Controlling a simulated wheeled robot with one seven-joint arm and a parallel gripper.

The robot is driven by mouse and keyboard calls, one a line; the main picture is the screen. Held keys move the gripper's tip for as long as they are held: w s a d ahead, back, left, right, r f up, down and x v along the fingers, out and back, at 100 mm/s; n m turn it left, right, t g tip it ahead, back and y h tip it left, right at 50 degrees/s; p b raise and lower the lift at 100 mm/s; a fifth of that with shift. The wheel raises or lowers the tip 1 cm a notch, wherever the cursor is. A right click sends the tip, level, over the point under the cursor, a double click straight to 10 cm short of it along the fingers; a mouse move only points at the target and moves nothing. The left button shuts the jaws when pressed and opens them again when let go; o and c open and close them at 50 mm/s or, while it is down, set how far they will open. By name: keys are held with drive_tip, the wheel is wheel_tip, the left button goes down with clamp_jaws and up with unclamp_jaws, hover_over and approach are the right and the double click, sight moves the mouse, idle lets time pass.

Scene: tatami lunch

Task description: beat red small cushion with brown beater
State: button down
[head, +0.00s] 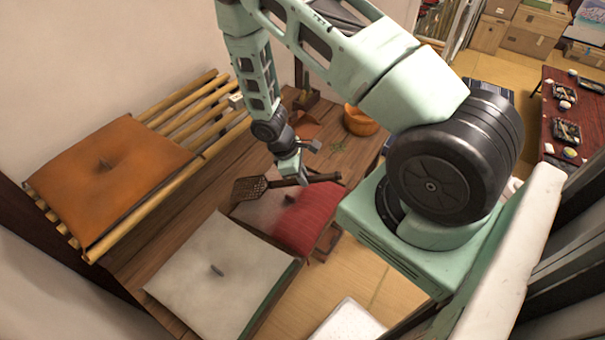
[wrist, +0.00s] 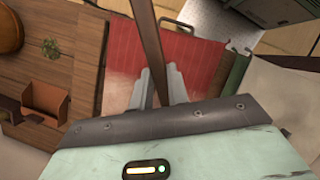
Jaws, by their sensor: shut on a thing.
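The red small cushion (head: 310,222) lies on the wooden table, right of its middle in the head view. Its left part is pale grey, as if dusty, and its right part is clear red. It also fills the upper middle of the wrist view (wrist: 190,50). My gripper (head: 303,178) is over the cushion's far side, shut on the handle of the brown beater (head: 252,188). The beater's perforated head points left and its handle runs right. In the wrist view the handle (wrist: 148,40) passes between my fingers. I cannot tell whether the beater touches the cushion.
A white cushion (head: 215,277) lies in front of the red one. An orange cushion (head: 105,170) rests on bamboo slats (head: 190,110) at left. A wooden bowl (head: 361,120), an orange-brown box (wrist: 45,102) and a green sprig (head: 311,148) stand farther back. Bare table (head: 180,225) shows between cushions.

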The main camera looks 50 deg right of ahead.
wheel_tip(320, 180, down, 7)
drive_tip(key=b, duration=0.4)
drive_tip(key=shift+f, duration=0.1)
wheel_tip(320, 180, up, 10)
drive_tip(key=p, duration=0.7)
drive_tip(key=shift+f, duration=0.25)
wheel_tip(320, 180, down, 10)
drive_tip(key=b, duration=0.8)
drive_tip(key=shift+f, duration=0.15)
wheel_tip(320, 180, up, 10)
drive_tip(key=p, duration=0.7)
drive_tip(key=shift+r+p, duration=0.25)
drive_tip(key=shift+p, duration=0.05)
drive_tip(key=shift+f, duration=0.1)
